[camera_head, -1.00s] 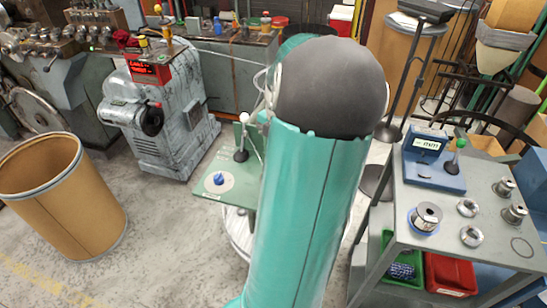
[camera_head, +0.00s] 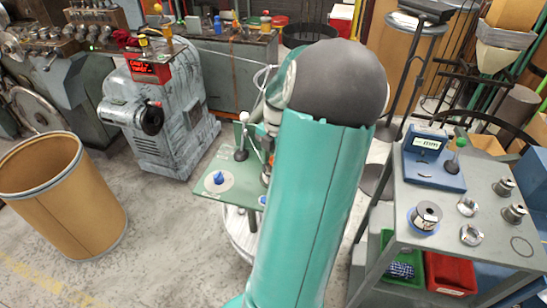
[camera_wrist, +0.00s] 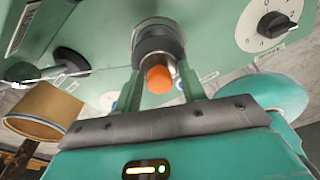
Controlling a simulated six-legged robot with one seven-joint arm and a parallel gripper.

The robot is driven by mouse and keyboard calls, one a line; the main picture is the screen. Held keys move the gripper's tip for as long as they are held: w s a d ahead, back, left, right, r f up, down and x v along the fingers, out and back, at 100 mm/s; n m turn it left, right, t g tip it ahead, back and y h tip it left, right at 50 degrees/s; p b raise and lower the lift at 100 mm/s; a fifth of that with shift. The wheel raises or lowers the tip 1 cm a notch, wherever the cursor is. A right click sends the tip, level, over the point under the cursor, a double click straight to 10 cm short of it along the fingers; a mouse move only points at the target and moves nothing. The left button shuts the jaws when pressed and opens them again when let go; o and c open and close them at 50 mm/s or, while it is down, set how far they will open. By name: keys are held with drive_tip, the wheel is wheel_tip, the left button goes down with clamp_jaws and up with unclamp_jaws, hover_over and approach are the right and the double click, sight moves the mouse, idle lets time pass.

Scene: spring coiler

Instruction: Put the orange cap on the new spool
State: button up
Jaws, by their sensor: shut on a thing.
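In the wrist view an orange cap (camera_wrist: 158,79) sits between the two green fingers of my gripper (camera_wrist: 160,82), which is shut on it. Just beyond the cap is a dark round part with a metal band (camera_wrist: 158,38), on the green machine; I cannot tell whether it is the new spool, or whether the cap touches it. In the head view my arm hides most of the gripper. A wire-wound spool on a blue base (camera_head: 426,215) stands on the grey side table at the right.
The green machine plate (camera_head: 228,192) carries a blue knob (camera_head: 219,178) and a lever (camera_head: 241,142). The grey table (camera_head: 408,210) also holds a blue gauge (camera_head: 432,160) and several metal pieces. A brown drum (camera_head: 62,200) stands at left, with clear floor between it and the machine.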

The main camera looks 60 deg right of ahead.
drive_tip(key=o, duration=1.2)
drive_tip(key=shift+c, duration=0.2)
wheel_tip(320, 180, up, 13)
drive_tip(key=d, duration=0.1)
drive_tip(key=shift+s+d, duration=0.15)
drive_tip(key=shift+d, duration=0.05)
